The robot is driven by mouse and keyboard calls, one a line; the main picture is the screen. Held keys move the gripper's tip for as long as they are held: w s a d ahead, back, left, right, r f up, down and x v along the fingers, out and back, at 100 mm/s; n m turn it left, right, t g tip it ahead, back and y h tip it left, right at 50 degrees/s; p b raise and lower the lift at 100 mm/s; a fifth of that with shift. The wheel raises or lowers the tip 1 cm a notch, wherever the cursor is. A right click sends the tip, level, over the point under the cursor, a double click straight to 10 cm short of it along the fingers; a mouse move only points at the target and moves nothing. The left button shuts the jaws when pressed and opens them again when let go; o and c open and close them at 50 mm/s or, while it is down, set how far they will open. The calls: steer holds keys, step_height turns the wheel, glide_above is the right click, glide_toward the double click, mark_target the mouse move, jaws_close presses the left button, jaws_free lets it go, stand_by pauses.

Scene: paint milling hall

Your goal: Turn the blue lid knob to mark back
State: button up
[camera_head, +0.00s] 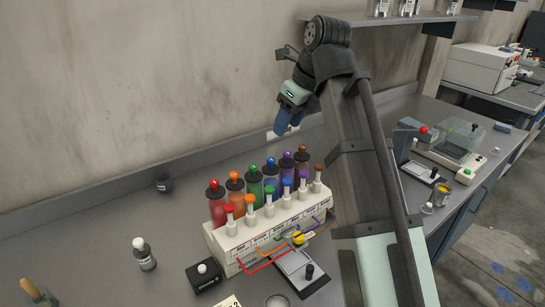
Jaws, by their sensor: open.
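A white rack (222,243) on the bench holds a back row of coloured jars with knobs on their lids. The blue lid knob (270,162) tops the blue jar, between the green and the purple ones. Its pointing direction and any marks are too small to read. In front of it stands a white post with a small blue cap (287,183). My gripper (283,128) hangs above and behind the rack, near the wall, fingers down, apart from all knobs. It is open and appears empty.
Neighbouring green (253,168) and purple (287,155) knobs stand close beside the blue one. The bench left of the rack is mostly clear.

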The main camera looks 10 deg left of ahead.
mark_target(272, 159)
steer(key=x, duration=1.3)
steer(key=shift+c, duration=0.3)
steer(key=shift+w, duration=0.1)
jaws_close()
